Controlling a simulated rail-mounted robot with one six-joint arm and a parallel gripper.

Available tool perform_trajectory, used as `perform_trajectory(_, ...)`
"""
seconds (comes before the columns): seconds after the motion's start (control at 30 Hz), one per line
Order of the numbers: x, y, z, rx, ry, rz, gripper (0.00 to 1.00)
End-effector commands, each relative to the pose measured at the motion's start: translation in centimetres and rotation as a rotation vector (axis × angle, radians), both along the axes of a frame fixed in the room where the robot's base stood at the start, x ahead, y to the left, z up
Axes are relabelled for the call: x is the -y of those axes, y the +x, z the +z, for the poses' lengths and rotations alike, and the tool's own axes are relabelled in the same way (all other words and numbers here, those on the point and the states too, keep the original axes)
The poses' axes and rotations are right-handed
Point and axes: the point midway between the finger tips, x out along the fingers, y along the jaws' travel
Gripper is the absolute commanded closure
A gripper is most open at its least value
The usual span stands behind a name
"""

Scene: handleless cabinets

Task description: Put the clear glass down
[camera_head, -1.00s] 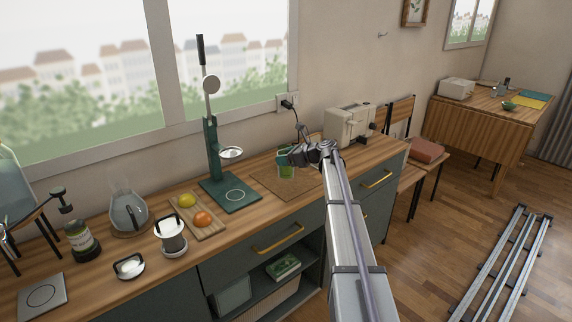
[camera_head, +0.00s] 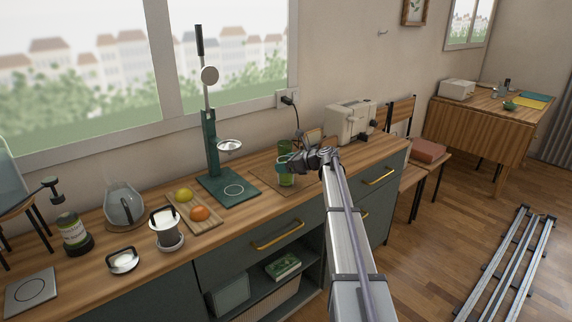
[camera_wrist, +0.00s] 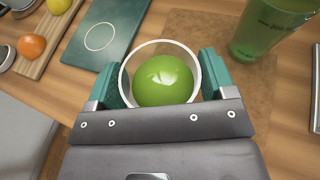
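The fingers appear to press on both sides of the glass. In the head view my gripper (camera_head: 284,163) is over the brown mat (camera_head: 262,180) on the counter. The held glass is hard to make out there. Whether its base touches the mat cannot be told.
A tall green tumbler (camera_wrist: 262,30) stands close to the right, beside my gripper. A green press (camera_head: 228,188) stands left of the mat, and a board with fruit (camera_head: 208,220) further left. A toaster (camera_head: 350,122) is at the right.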

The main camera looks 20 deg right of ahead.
Motion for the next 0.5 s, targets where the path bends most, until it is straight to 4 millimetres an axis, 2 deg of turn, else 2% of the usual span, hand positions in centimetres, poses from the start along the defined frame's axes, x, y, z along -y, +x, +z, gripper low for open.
perform_trajectory(0.03, -0.01, 0.00, 0.02, 0.000, 0.000, 0.000, 0.18)
perform_trajectory(0.13, -0.01, 0.00, 0.02, 0.000, 0.000, 0.000, 0.09)
perform_trajectory(0.33, -0.01, -0.01, 0.03, 0.000, 0.000, 0.000, 0.08)
perform_trajectory(0.43, 0.00, 0.00, 0.70, 0.000, 0.000, 0.000, 0.08)
perform_trajectory(0.5, 0.61, -0.82, 0.93, 0.000, 0.000, -0.001, 0.08)
